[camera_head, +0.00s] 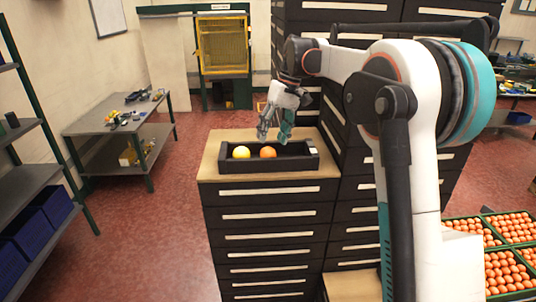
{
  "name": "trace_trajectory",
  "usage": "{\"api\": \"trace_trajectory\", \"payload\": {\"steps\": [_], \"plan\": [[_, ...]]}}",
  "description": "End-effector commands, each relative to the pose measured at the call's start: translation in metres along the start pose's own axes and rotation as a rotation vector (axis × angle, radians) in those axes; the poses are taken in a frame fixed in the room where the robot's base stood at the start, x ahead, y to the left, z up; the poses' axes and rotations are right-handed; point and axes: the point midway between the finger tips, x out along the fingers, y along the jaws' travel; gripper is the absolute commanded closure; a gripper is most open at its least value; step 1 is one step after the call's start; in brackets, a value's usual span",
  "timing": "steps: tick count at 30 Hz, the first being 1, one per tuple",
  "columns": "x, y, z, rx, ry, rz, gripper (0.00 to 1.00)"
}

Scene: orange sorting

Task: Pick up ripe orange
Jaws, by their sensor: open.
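An orange-coloured fruit (267,152), the ripe orange, sits in a black tray (262,167) on a wooden cabinet top. A yellow fruit (241,152) sits left of it in the same tray. My gripper (273,136) is open and empty, with its fingers pointing down. How far the gripper is from the fruit in depth cannot be told.
The wooden top (212,165) belongs to a dark drawer cabinet (270,240). Taller dark drawers (345,115) stand behind and right. Green crates of oranges (510,270) are at lower right. A table with tools (115,120) and a shelf with blue bins (28,230) are left.

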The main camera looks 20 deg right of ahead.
Motion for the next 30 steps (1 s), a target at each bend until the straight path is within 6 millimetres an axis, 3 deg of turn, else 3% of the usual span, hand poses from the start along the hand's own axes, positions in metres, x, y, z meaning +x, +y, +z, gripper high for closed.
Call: {"api": "trace_trajectory", "payload": {"steps": [5, 15, 24, 29, 30], "plan": [[0.009, 0.0, 0.0, 0.0, 0.0, 0.0, 0.49], [0.05, 0.003, 0.002, 0.0, 0.0, 0.0, 0.49], [0.056, 0.003, 0.002, 0.0, 0.001, 0.0, 0.49], [0.056, 0.003, 0.002, 0.0, 0.001, 0.0, 0.83], [0.056, 0.003, 0.002, 0.0, 0.001, 0.0, 0.84]]}}
